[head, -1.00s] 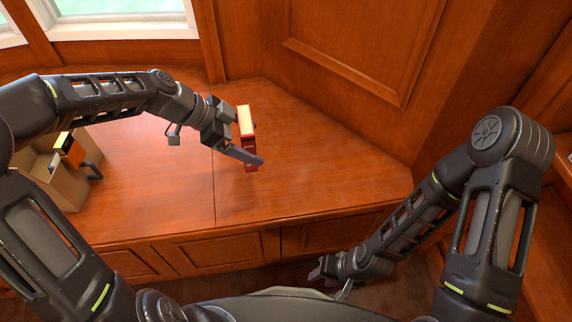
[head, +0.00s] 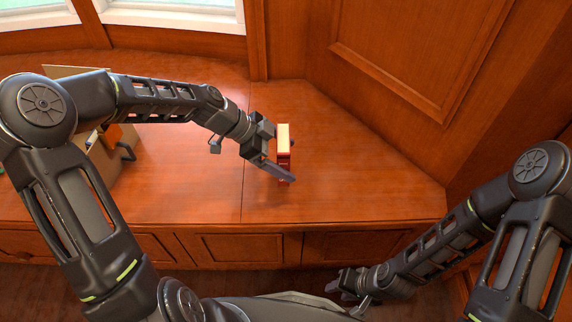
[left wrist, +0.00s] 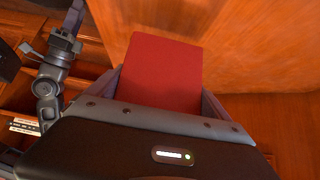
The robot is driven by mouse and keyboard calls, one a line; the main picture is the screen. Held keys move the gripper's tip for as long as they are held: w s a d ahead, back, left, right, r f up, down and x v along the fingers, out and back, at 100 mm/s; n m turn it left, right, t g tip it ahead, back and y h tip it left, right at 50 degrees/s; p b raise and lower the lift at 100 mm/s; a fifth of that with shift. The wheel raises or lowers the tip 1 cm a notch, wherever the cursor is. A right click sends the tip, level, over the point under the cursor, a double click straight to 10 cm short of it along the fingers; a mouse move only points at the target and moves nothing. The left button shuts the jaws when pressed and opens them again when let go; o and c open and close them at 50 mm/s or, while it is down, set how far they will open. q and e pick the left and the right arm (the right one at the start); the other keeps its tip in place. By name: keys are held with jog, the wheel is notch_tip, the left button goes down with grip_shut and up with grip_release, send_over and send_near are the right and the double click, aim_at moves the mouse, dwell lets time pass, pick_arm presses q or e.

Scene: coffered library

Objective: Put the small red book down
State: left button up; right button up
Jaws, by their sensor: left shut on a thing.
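The small red book (head: 284,146) stands upright in my left gripper, its pale page edge facing up in the head view. My left gripper (head: 284,165) is shut on it over the right part of the wooden bench top (head: 340,190). In the left wrist view the red cover (left wrist: 162,74) fills the space between the fingers. I cannot tell whether the book's lower end touches the wood. My right gripper (head: 345,287) is low at the front, below the bench edge, away from the book; its fingers are too small to read.
A cardboard box (head: 105,165) with items in it stands at the left of the bench, partly behind my left arm. Wood panelling (head: 420,60) and windows (head: 180,12) close off the back. The bench top around the book is clear.

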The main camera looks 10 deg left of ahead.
pick_arm(q)
jog(key=shift+f, duration=0.1)
jog(key=shift+f+b, duration=0.4)
jog(key=shift+f, duration=1.35)
jog(key=shift+f, duration=0.2)
jog(key=o, duration=1.5)
jog(key=shift+c, duration=0.2)
jog(key=shift+r, duration=0.1)
jog(key=shift+r, duration=0.1)
